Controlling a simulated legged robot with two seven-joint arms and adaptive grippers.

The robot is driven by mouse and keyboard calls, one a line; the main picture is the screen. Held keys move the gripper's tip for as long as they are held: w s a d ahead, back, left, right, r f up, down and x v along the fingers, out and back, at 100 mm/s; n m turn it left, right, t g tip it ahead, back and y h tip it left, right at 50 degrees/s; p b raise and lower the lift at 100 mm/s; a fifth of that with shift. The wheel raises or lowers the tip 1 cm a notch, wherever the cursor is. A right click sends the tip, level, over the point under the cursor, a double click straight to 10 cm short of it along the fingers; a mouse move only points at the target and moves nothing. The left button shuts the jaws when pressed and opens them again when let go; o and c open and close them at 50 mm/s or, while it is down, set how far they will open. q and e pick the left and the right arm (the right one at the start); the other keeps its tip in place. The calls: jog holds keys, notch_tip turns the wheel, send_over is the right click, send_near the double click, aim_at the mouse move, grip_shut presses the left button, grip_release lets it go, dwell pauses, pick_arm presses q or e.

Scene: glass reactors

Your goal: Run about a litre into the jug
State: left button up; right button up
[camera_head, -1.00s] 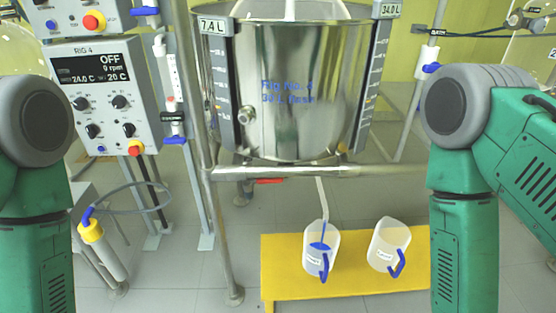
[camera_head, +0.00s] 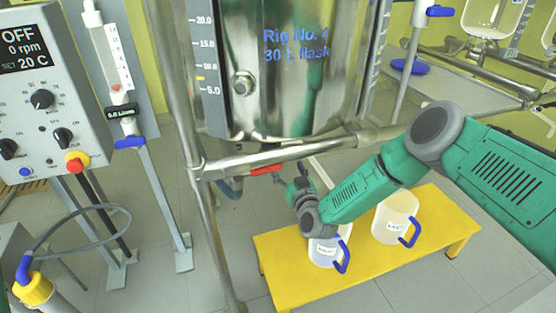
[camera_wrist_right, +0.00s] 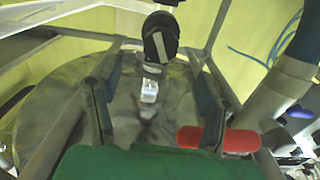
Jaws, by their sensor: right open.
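The near jug (camera_head: 322,254), clear with a white label and a blue handle, stands on the yellow bench below the steel vessel (camera_head: 290,75). My right wrist hides its top and contents. The red valve handle (camera_head: 265,169) is under the vessel, just left of my right gripper (camera_head: 299,187). In the wrist view the red handle (camera_wrist_right: 217,139) lies at the right finger, its left end reaching inside the gap. My right gripper (camera_wrist_right: 155,100) is open; I cannot tell whether it touches the handle. A pale outlet tube (camera_head: 322,173) shows behind my arm. My left gripper is out of view.
A second jug (camera_head: 396,218) stands right of the first on the yellow bench (camera_head: 400,262). A steel frame rail (camera_head: 300,150) runs above the gripper, with a post on the left. The control box (camera_head: 45,100) reads OFF, 0 rpm.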

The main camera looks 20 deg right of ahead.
jog(key=w+b, duration=0.3)
jog(key=w, duration=0.5)
jog(key=shift+w+f, duration=0.1)
jog(key=shift+w, duration=0.25)
jog(key=shift+a, duration=0.15)
jog(key=shift+a, duration=0.1)
jog(key=c, duration=1.2)
jog(key=shift+o, duration=0.2)
